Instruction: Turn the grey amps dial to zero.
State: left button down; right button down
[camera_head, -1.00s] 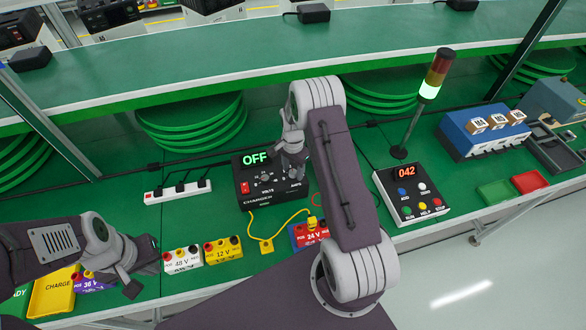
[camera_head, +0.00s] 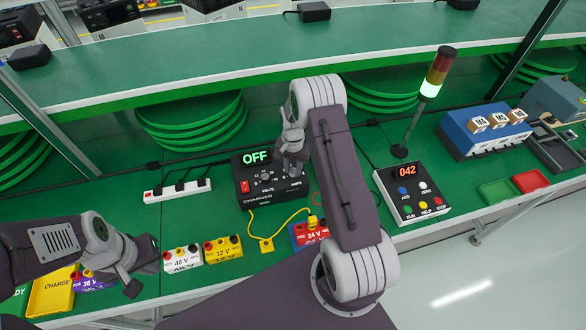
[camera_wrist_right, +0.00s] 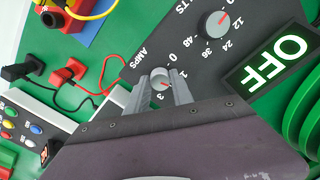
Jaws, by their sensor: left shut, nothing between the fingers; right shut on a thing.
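The black charger (camera_head: 258,199) stands on the green bench, and its display reads OFF. The grey amps dial (camera_wrist_right: 160,83) is on its panel, beside the AMPS label and the marks 0, 1 and 3. A red pointer line shows on the dial, but I cannot tell exactly which mark it faces. My right gripper (camera_wrist_right: 161,79) is shut on the amps dial, one finger on each side. In the head view my right gripper (camera_head: 291,171) hides most of that dial. My left gripper (camera_head: 138,279) is shut and empty, low over the bench at the left.
The volts dial (camera_wrist_right: 217,24) is close to the amps dial. A yellow 12 V block (camera_head: 223,250), a white 48 V block (camera_head: 183,260) and a red 24 V block (camera_head: 309,236) stand in front of the charger. A button box (camera_head: 412,195) stands to the right.

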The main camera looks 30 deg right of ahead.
aim_at(293, 170)
jog(key=n, duration=0.4)
jog(key=shift+n, duration=0.3)
jog(key=n, duration=0.3)
jog(key=shift+w+d+r+n+b, duration=0.1)
jog(key=shift+n+b, duration=0.2)
jog(key=n, duration=0.4)
jog(key=shift+n, duration=1.7)
jog(key=c, duration=1.1)
grip_release()
notch_tip(293, 170, up, 9)
jog(key=b, duration=0.1)
jog(key=shift+b, duration=0.3)
